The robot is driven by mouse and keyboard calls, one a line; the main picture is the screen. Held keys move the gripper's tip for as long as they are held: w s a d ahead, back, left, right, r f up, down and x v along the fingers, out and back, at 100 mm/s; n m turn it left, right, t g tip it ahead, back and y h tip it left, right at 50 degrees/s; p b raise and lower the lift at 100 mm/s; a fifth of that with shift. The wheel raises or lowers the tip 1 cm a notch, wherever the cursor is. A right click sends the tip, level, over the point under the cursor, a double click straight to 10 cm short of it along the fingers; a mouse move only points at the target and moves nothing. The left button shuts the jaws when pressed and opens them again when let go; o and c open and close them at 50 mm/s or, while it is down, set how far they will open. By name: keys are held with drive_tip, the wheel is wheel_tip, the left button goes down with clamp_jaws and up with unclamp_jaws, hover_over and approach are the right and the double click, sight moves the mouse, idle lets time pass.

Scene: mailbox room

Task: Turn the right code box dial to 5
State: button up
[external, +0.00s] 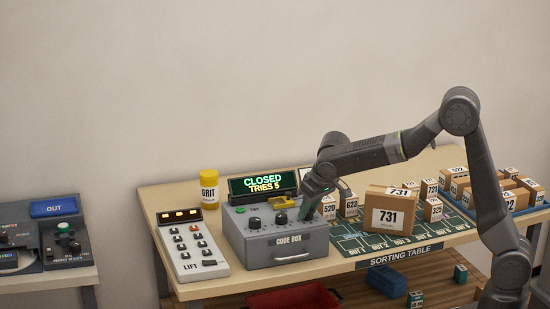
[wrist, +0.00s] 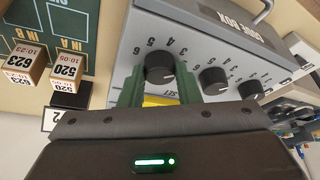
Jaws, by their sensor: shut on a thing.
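The grey code box (external: 287,247) stands on the table under a display (external: 263,185) reading CLOSED, TRIES 5. My gripper (external: 306,212) is over the right end of its top and hides the right dial in the external view. In the wrist view the box is turned around, and the right dial (wrist: 160,67) is the leftmost of three black dials. The green fingers of my gripper (wrist: 160,85) are shut on this dial, one on each side. Numbers 3 to 6 show around it; which one its pointer marks is not clear. A yellow plate (wrist: 160,100) lies partly hidden between the fingers.
The middle dial (wrist: 214,81) and left dial (wrist: 250,90) sit close beside. A cardboard box marked 731 (external: 390,210) and smaller boxes stand right of the code box on the sorting mat. A lift panel (external: 190,245) and yellow grit jar (external: 209,190) are to its left.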

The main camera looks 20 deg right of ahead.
drive_tip(key=n+p, duration=0.1)
drive_tip(key=n, duration=0.1)
drive_tip(key=n+g+y, duration=0.1)
drive_tip(key=n, duration=0.1)
drive_tip(key=shift+w+d+r+n+p, duration=0.1)
drive_tip(key=shift+w+n+p, duration=0.05)
drive_tip(key=shift+n+p, duration=0.2)
drive_tip(key=n+g, duration=0.1)
drive_tip(key=n, duration=0.1)
drive_tip(key=n+y, duration=0.1)
drive_tip(key=n, duration=0.1)
drive_tip(key=shift+w+g, duration=0.15)
drive_tip(key=shift+g, duration=0.25)
drive_tip(key=n, duration=0.2)
drive_tip(key=n+g, duration=0.1)
drive_tip(key=n, duration=0.2)
drive_tip(key=shift+w+g, duration=0.1)
drive_tip(key=shift+g, duration=0.2)
drive_tip(key=shift+n+g, duration=0.9)
drive_tip(key=shift+n, duration=1.35)
drive_tip(key=shift+w, duration=0.1)
drive_tip(key=o, duration=1)
